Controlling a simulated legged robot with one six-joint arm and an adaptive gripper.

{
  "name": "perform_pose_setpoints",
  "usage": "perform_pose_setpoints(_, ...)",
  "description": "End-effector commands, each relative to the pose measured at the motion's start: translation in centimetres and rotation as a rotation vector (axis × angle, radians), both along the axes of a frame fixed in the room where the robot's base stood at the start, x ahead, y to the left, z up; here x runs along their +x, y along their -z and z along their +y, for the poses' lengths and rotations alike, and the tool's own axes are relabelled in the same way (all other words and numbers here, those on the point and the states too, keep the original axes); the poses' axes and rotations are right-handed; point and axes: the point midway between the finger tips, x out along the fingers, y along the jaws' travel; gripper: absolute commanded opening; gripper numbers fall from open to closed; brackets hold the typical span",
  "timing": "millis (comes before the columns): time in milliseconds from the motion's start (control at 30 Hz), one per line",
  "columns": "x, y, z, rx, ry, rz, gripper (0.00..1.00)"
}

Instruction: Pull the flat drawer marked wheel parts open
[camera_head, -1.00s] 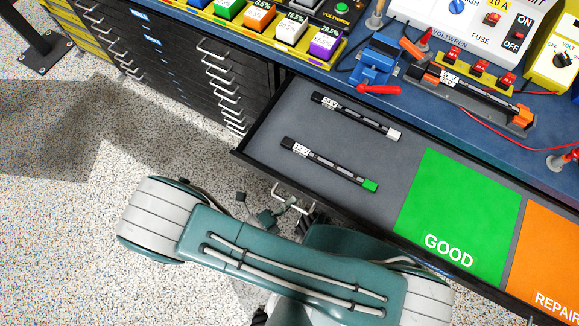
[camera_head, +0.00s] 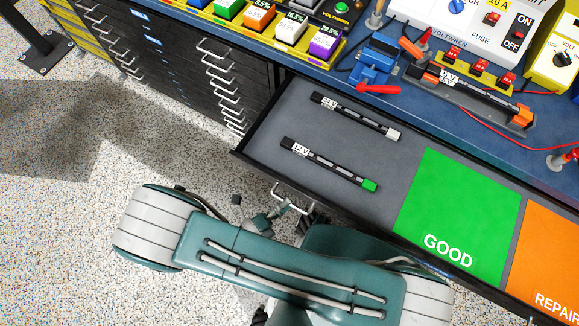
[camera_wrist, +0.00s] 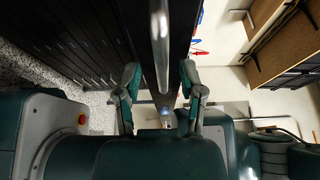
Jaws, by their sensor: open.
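A wide flat drawer (camera_head: 270,130) stands open under the bench in the head view. Its grey floor carries two black stick-shaped parts, one with a white end (camera_head: 355,115) and one with a green end (camera_head: 330,165). No label reading wheel parts is legible on any front. My gripper (camera_wrist: 161,92) is open in the wrist view, its fingers apart, with a silver bar handle (camera_wrist: 160,45) lying ahead between them. In the head view a silver handle (camera_head: 291,198) shows at the open drawer's front beside my gripper, which is partly hidden by my arm. I cannot tell whether they touch.
A dark cabinet with several silver-handled drawers (camera_head: 222,85) stands left of the open drawer. A green GOOD panel (camera_head: 460,205) and an orange REPAIR panel (camera_head: 550,255) fill the drawer's right. The blue bench (camera_head: 545,150) carries testers. Speckled floor (camera_head: 60,230) is clear at left.

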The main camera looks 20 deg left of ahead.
Motion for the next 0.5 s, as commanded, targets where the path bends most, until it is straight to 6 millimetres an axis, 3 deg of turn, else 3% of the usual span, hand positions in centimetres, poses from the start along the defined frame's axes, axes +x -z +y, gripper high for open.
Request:
perform_pose_setpoints(300, -6.0, 0.1, 2.9, 0.005, -0.004, 0.002, 0.51)
perform_pose_setpoints(500, -8.7, 0.1, 4.2, 0.002, -0.001, 0.001, 0.51)
